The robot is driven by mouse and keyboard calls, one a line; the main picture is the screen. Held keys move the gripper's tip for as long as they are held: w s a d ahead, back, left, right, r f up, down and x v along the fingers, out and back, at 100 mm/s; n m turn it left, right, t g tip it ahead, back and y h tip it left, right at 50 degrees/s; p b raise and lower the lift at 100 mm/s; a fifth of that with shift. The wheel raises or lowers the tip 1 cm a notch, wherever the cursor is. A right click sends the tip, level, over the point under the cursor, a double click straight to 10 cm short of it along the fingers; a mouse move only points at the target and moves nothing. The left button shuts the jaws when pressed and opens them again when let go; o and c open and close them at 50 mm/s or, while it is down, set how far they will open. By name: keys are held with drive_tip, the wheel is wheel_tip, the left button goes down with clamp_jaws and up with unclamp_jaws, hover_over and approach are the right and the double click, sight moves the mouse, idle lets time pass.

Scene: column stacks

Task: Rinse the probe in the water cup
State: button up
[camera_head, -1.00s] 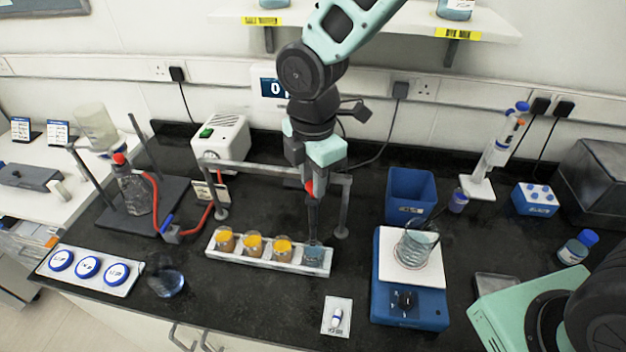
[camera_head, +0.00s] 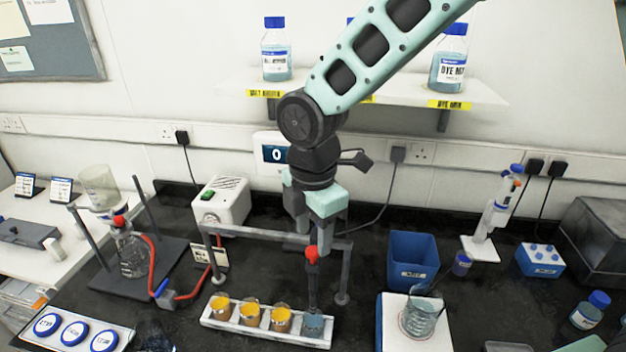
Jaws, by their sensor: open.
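The probe (camera_head: 313,280), dark with a red cap, stands upright with its lower end in the water cup (camera_head: 314,324). This cup of bluish water is at the right end of a white rack (camera_head: 240,328). My gripper (camera_head: 312,243) points down just above the red cap, with its jaws open. One finger shows at the right of the cap; the other is partly hidden, so I cannot tell whether a finger touches the probe. The probe's tip is hidden in the cup.
Several amber cups (camera_head: 249,314) fill the rack to the left. A grey metal frame (camera_head: 265,232) stands behind the probe. A beaker (camera_head: 420,316) on a white-topped device and a blue bin (camera_head: 412,262) stand to the right. A shelf with bottles (camera_head: 275,55) is above.

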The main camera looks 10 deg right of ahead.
wheel_tip(320, 180, up, 15)
drive_tip(key=b, duration=0.3)
drive_tip(key=shift+f, duration=0.1)
